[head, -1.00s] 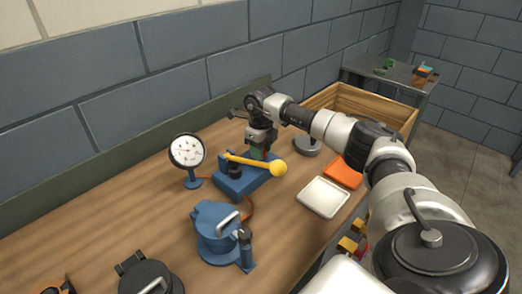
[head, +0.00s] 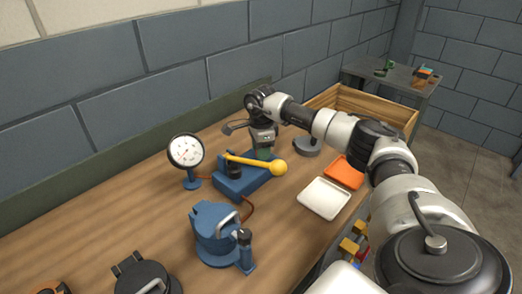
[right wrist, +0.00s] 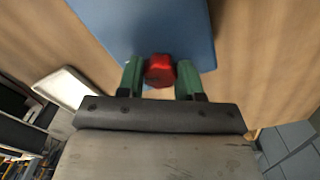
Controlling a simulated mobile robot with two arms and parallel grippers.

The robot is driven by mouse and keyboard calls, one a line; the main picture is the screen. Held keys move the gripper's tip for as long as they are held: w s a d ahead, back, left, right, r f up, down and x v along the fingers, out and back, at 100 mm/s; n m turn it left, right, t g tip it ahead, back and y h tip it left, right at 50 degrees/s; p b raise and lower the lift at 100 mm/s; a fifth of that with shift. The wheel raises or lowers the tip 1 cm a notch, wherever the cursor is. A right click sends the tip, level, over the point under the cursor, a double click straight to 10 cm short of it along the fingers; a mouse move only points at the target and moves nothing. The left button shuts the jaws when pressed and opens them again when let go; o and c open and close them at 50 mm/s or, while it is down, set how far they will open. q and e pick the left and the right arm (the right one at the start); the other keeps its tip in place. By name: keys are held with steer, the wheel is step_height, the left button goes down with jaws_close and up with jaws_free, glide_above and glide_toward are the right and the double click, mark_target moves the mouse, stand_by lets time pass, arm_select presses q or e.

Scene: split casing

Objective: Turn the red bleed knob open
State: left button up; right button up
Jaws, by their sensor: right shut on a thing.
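The red bleed knob (right wrist: 159,70) shows in the right wrist view, on the edge of the blue pump base (right wrist: 150,25). My right gripper (right wrist: 160,76) has its green fingers on either side of the knob and is shut on it. In the head view the blue base (head: 232,184) carries a yellow-handled lever (head: 262,164). My right gripper (head: 264,152) reaches down behind the lever there, and the knob is hidden. How far the knob is turned cannot be told. My left gripper is not in view.
A pressure gauge (head: 186,152) stands left of the pump. A blue split casing (head: 215,235) is in front, joined by an orange hose (head: 248,208). A white tray (head: 324,198), an orange tray (head: 343,172) and a wooden crate (head: 372,105) lie to the right.

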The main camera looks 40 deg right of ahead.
steer(key=shift+r+n, duration=0.1)
steer(key=shift+n, duration=0.8)
steer(key=shift+w, duration=0.1)
steer(key=o, duration=0.9)
step_height(320, 180, up, 11)
steer(key=shift+f+b, duration=0.1)
steer(key=shift+b, duration=0.55)
